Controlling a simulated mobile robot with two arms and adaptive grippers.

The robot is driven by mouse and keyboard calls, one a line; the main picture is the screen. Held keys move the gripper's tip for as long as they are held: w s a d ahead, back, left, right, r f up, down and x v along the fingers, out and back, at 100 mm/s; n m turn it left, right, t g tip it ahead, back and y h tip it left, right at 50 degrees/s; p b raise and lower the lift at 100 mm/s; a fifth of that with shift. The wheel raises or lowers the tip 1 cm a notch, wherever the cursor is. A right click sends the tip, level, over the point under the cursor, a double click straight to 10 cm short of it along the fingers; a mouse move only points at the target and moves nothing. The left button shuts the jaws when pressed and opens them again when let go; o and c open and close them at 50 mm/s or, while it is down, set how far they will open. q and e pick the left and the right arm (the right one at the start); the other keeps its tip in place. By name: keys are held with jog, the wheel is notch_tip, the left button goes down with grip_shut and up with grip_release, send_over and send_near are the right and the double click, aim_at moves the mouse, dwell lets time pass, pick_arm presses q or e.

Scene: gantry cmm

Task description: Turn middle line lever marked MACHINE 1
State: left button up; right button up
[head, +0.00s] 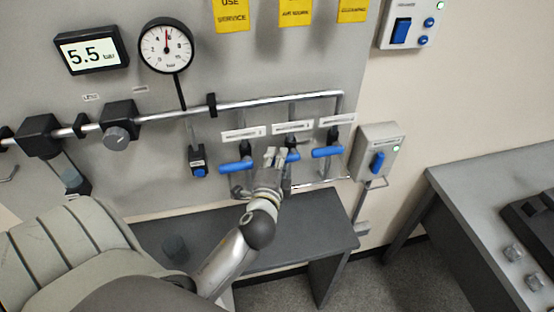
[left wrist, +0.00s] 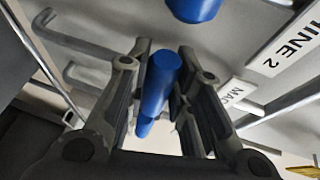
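Three blue lever handles sit on the pipe drops of the wall panel in the head view: a left lever (head: 236,166), the middle lever (head: 293,155) and a right lever (head: 327,152). My left gripper (head: 273,155) is at the middle lever and hides its left part. In the left wrist view the blue handle (left wrist: 156,88) lies between the two fingers (left wrist: 160,75), which appear closed on its sides. A label reading MAC (left wrist: 234,93), partly hidden, shows beside it, and a MACHINE 2 plate (left wrist: 288,42) shows farther right. My right gripper is not in view.
Another blue handle (left wrist: 195,8) is close by in the wrist view. A dark bench (head: 310,222) is below. A pipe (head: 270,101), gauge (head: 166,45) and 5.5 bar display (head: 91,52) are above.

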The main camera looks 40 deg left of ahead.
pick_arm(q)
grip_shut()
jog(key=shift+f, duration=0.1)
jog(key=shift+f+b, duration=0.25)
jog(key=shift+b, duration=0.35)
jog(key=shift+w+d+f+n+t+y+b, duration=0.15)
jog(key=shift+f+n+t+b, duration=0.3)
jog(key=shift+n+b, duration=1.1)
jog(key=shift+w+d+f+n+t+y+b, duration=0.1)
jog(key=shift+f+n+t+b, duration=0.3)
jog(key=shift+b, duration=2.15)
jog(key=shift+w+d+f+n+t+y+b, duration=0.2)
jog(key=shift+n+t+b, duration=0.65)
jog(key=shift+b, duration=1.2)
jog(key=shift+s+a, duration=0.1)
jog(key=shift+a, duration=0.05)
jog(key=o, duration=0.8)
grip_release()
